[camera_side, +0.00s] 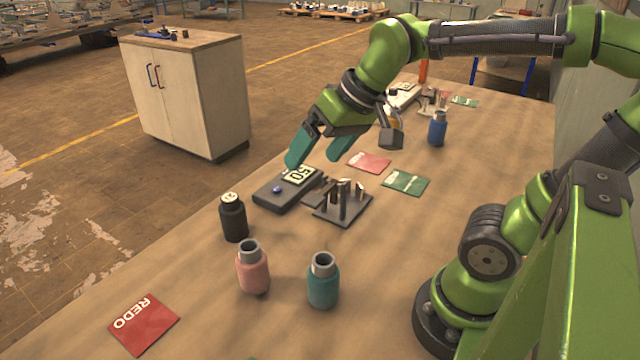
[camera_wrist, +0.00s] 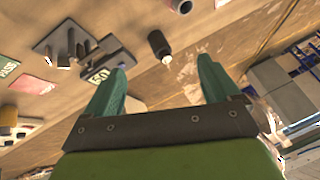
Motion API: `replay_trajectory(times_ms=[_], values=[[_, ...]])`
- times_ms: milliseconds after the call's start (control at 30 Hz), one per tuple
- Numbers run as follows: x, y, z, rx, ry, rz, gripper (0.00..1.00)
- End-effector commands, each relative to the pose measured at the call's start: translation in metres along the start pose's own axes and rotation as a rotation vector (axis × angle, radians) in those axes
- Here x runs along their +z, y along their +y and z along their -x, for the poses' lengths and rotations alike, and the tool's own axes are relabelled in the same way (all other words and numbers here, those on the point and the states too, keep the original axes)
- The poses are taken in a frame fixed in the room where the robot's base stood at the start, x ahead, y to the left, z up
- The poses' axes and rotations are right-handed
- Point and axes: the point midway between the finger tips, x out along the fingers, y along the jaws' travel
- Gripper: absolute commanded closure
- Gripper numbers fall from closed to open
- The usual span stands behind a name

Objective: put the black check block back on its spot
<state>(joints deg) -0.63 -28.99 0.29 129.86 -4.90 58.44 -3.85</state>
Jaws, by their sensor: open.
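The black block (camera_side: 233,218), a dark cylinder with a pale marked top, stands upright on the table left of the gauge. It also shows in the wrist view (camera_wrist: 158,42), ahead between the fingertips. My gripper (camera_side: 314,161) is open and empty, with teal fingers above the table around the far end of the gauge. Both fingers show in the wrist view (camera_wrist: 161,66). The dark gauge (camera_side: 277,198) has a "50" display and a blue knob; its display also shows in the wrist view (camera_wrist: 98,76). I cannot tell which place is the block's spot.
A dark stand with metal posts (camera_side: 343,205) is right of the gauge. A pink bottle (camera_side: 253,272) and teal bottle (camera_side: 323,284) stand in front. A red REDO card (camera_side: 143,324) lies at front left.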

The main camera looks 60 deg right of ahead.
Motion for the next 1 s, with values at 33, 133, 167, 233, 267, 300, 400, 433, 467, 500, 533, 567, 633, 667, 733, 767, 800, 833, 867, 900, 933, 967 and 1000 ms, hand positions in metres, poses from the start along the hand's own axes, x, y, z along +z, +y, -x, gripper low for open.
replay_trajectory(times_ms=[33, 133, 167, 233, 267, 300, 400, 433, 467, 500, 533, 567, 633, 667, 733, 767, 800, 833, 867, 900, 933, 967, 1000], values=[[0.014, 0.004, 0.004, -0.016, 0.033, -0.020, 0.11], [0.034, 0.011, 0.004, -0.038, 0.074, -0.053, 0.11], [0.037, 0.012, 0.004, -0.044, 0.084, -0.060, 0.11], [0.044, 0.014, 0.003, -0.052, 0.097, -0.072, 0.11], [0.046, 0.015, 0.003, -0.054, 0.102, -0.075, 0.11], [0.048, 0.015, 0.003, -0.056, 0.105, -0.078, 0.11], [0.049, 0.016, 0.003, -0.057, 0.106, -0.081, 0.11], [0.049, 0.016, 0.003, -0.057, 0.106, -0.081, 0.11], [0.048, 0.016, 0.003, -0.057, 0.105, -0.080, 0.11], [0.048, 0.016, 0.003, -0.057, 0.105, -0.080, 0.11], [0.048, 0.016, 0.003, -0.057, 0.105, -0.080, 0.11], [0.048, 0.016, 0.003, -0.057, 0.105, -0.080, 0.11], [0.048, 0.015, 0.003, -0.057, 0.105, -0.079, 0.11], [0.048, 0.015, 0.003, -0.057, 0.105, -0.079, 0.11], [0.048, 0.015, 0.003, -0.056, 0.105, -0.079, 0.11], [0.048, 0.015, 0.003, -0.056, 0.104, -0.078, 0.11], [0.048, 0.015, 0.003, -0.056, 0.104, -0.078, 0.11], [0.048, 0.015, 0.003, -0.056, 0.104, -0.078, 0.11], [0.048, 0.015, 0.003, -0.056, 0.104, -0.078, 0.11], [0.048, 0.015, 0.003, -0.056, 0.104, -0.078, 0.11], [0.048, 0.015, 0.003, -0.056, 0.104, -0.078, 0.11], [0.048, 0.015, 0.003, -0.056, 0.104, -0.078, 0.11], [0.048, 0.015, 0.003, -0.056, 0.104, -0.078, 0.11]])
